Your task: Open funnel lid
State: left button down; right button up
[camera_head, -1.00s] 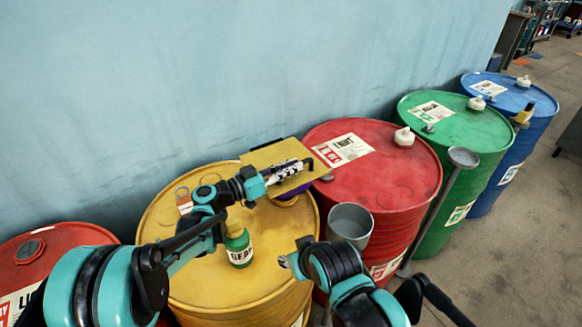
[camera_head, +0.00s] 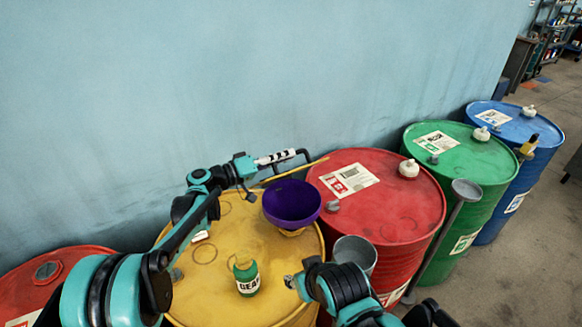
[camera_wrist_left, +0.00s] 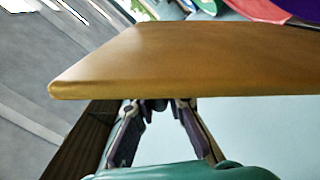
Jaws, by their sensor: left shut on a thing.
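The purple funnel (camera_head: 291,203) stands on the yellow drum (camera_head: 225,255) with its round mouth uncovered. The yellow funnel lid (camera_head: 313,164) is raised behind the funnel and shows almost edge-on as a thin strip. My left gripper (camera_head: 292,155) is shut on the lid's black handle (camera_head: 306,154), behind the funnel near the wall. In the left wrist view the lid (camera_wrist_left: 190,60) spans the picture above my two fingers (camera_wrist_left: 160,108), with a purple corner of the funnel at top right. My right gripper (camera_head: 289,282) is low, by the yellow drum's right side; its fingers are too small to read.
A green oil bottle (camera_head: 246,279) stands on the yellow drum in front of the funnel. A grey bucket (camera_head: 357,252) is beside the red drum (camera_head: 400,205). Green (camera_head: 478,152) and blue (camera_head: 515,120) drums continue to the right. The blue wall (camera_head: 250,70) is close behind.

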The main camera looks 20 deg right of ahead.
pick_arm(q)
jog(key=w+a+r+n+p, duration=0.1)
jog(key=w+n+p, duration=0.3)
jog(key=w+n, duration=0.5)
jog(key=shift+w+a+r, duration=0.4)
jog(key=shift+w+a, duration=0.1)
jog(key=shift+w, duration=1.95)
jog(key=c, duration=1.6)
grip_release()
jog(key=shift+o, duration=0.2)
jog(key=s+a, duration=0.1)
jog(key=a, duration=1.1)
jog(key=shift+s, duration=0.35)
